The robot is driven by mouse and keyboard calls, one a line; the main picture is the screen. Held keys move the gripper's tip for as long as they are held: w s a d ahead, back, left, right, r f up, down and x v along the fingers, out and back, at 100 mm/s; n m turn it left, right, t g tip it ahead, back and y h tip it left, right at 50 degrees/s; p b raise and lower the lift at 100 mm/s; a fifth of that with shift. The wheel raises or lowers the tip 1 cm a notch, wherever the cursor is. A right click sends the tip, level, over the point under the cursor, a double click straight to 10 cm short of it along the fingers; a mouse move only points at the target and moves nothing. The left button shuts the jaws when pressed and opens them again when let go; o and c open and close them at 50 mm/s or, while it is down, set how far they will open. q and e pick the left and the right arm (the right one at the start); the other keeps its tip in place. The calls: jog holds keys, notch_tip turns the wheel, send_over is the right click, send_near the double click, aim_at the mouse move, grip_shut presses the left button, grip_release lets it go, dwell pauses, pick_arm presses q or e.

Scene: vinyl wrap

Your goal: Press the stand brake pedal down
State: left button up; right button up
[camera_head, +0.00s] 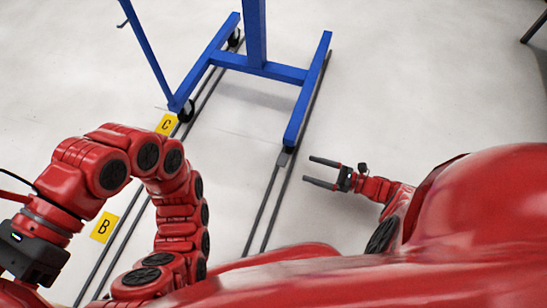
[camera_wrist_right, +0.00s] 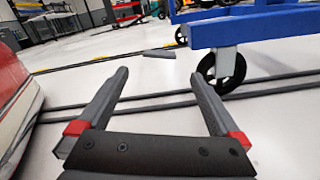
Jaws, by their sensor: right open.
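The blue stand (camera_head: 258,66) stands on casters at the top of the head view. A small grey piece (camera_head: 283,158), which looks like the brake pedal, sits at the near end of its right foot. A flat grey piece (camera_wrist_right: 158,53) beside the blue foot end in the right wrist view looks like the same pedal; whether it is raised or down I cannot tell. My right gripper (camera_head: 314,172) is open and empty, low over the floor, just right of the pedal and apart from it. My left arm is bent at the left; its fingers are out of view.
A black caster (camera_wrist_right: 222,68) is under the near blue foot. Dark rails (camera_head: 262,210) run along the floor. Yellow signs C (camera_head: 167,124) and B (camera_head: 104,227) lie on the left.

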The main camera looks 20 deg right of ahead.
jog(key=x, duration=1.4)
jog(key=shift+a, duration=0.2)
jog(key=shift+w+f, duration=0.1)
